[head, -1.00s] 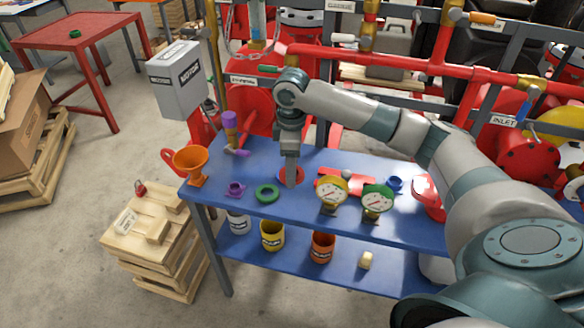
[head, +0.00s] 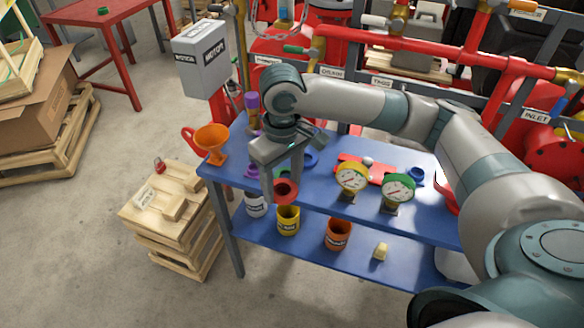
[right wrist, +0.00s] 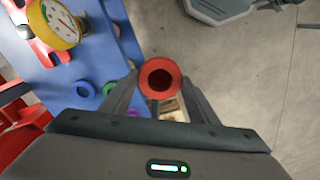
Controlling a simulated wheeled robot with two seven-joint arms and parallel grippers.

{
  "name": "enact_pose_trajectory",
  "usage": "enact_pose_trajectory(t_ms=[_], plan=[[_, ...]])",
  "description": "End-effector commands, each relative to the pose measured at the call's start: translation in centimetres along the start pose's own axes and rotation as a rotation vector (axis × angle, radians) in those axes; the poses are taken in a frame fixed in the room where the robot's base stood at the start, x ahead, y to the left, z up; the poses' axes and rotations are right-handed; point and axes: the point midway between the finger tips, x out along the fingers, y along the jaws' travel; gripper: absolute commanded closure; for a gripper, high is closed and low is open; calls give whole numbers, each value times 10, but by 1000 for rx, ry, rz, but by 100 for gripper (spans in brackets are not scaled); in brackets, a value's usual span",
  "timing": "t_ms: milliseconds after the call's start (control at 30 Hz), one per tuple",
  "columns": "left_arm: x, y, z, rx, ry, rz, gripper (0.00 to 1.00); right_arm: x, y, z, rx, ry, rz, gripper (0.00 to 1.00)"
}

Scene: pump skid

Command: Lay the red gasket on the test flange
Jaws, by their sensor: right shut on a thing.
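My right gripper (head: 281,188) is shut on the red gasket (head: 286,184) and holds it above the front left of the blue table. The right wrist view shows the red gasket (right wrist: 147,80) as a ring between the fingertips, over the floor and a pallet. I cannot tell which thing is the test flange; none in view is clearly marked so. My left gripper is not in view.
The blue table (head: 330,205) carries an orange funnel (head: 211,140), a yellow gauge (head: 352,178), a green gauge (head: 398,188) and a red plate behind them. Bins stand on its lower shelf. A wooden pallet stack (head: 172,225) stands at the left.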

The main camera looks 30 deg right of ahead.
Motion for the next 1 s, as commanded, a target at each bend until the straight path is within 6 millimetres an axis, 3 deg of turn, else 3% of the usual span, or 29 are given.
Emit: enact_pose_trajectory(t_ms=[100, 300, 1000], plan=[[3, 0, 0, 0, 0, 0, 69, -3, -17, 14, 94, -1, 6, 67], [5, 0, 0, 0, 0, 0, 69, -7, -33, 31, 210, -5, 14, 67], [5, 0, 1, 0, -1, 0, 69, -8, -36, 35, 246, -6, 17, 67]])
